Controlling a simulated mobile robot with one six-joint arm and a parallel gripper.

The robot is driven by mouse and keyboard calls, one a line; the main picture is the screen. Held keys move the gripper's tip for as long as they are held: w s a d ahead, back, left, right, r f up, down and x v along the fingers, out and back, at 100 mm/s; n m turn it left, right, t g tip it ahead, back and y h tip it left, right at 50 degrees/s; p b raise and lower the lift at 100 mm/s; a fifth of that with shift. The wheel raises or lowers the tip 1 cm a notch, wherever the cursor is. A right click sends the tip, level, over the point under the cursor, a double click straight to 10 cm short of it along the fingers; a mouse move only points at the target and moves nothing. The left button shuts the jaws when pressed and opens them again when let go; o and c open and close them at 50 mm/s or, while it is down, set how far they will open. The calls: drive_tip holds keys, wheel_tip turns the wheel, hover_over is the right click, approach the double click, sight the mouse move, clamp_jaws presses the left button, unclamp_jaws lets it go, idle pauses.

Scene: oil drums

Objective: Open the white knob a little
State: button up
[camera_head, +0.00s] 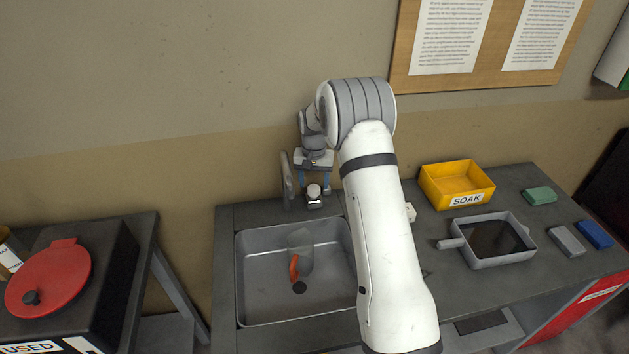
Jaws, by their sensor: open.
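A small whitish knob (314,190) sits on a grey fitting behind the sink's back edge, close to the wall. My gripper (314,184) points down at it, its two bluish fingers apart, one on each side of the knob's top. I cannot tell whether the fingers touch it. A grey upright spout-like piece (287,181) stands just left of the knob. The metal sink (255,308) lies in front, with a clear and orange item (299,255) inside it near the drain.
A small white piece (411,212) is partly hidden by my arm. To the right are a yellow SOAK bin (457,201), a grey tray of dark liquid (520,261) and several blocks. A red-lidded black container (48,280) stands left. The wall is close behind.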

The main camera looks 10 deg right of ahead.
drive_tip(key=shift+f, duration=0.6)
drive_tip(key=c, duration=1)
